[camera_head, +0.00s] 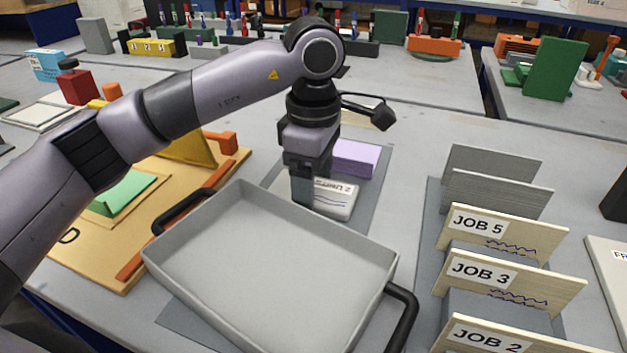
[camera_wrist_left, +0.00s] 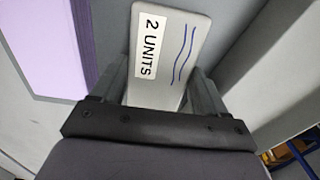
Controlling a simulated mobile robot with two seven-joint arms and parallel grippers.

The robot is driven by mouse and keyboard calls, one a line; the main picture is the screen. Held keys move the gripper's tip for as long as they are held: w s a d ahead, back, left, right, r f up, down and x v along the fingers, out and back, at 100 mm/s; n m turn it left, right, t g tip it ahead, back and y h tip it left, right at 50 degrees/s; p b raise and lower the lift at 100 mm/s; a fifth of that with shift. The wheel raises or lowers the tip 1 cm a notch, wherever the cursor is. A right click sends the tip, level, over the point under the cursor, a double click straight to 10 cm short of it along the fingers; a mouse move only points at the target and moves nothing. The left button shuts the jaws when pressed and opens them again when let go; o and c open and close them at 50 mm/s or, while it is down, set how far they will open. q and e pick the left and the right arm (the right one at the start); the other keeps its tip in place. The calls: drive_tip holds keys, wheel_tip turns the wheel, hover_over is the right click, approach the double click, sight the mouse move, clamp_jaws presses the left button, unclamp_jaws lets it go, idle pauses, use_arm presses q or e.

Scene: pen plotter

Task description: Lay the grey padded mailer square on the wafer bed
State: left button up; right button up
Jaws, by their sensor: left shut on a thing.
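A light grey, rounded flat piece with a white "2 UNITS" label and blue pen lines, which looks like the grey padded mailer (camera_head: 338,203), is at the middle of the head view, behind the tray. My left gripper (camera_head: 302,190) points down and is shut on its left end. In the left wrist view the mailer (camera_wrist_left: 190,28) sits between the fingers of my left gripper (camera_wrist_left: 158,68). Whether it touches the grey mat below is unclear. A wooden board (camera_head: 85,248) with orange rails lies at left, partly behind my arm; I cannot tell if it is the wafer bed.
A large empty grey tray (camera_head: 268,275) with black handles stands in front. A lilac block (camera_head: 354,157) is behind the mailer, on a grey mat (camera_head: 375,180). Job-card dividers (camera_head: 512,278) stand at right. A green folded piece (camera_head: 122,192) lies on the board.

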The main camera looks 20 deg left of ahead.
use_arm(q)
drive_tip(key=shift+f, duration=0.1)
drive_tip(key=o, duration=0.8)
drive_tip(key=shift+c, duration=0.2)
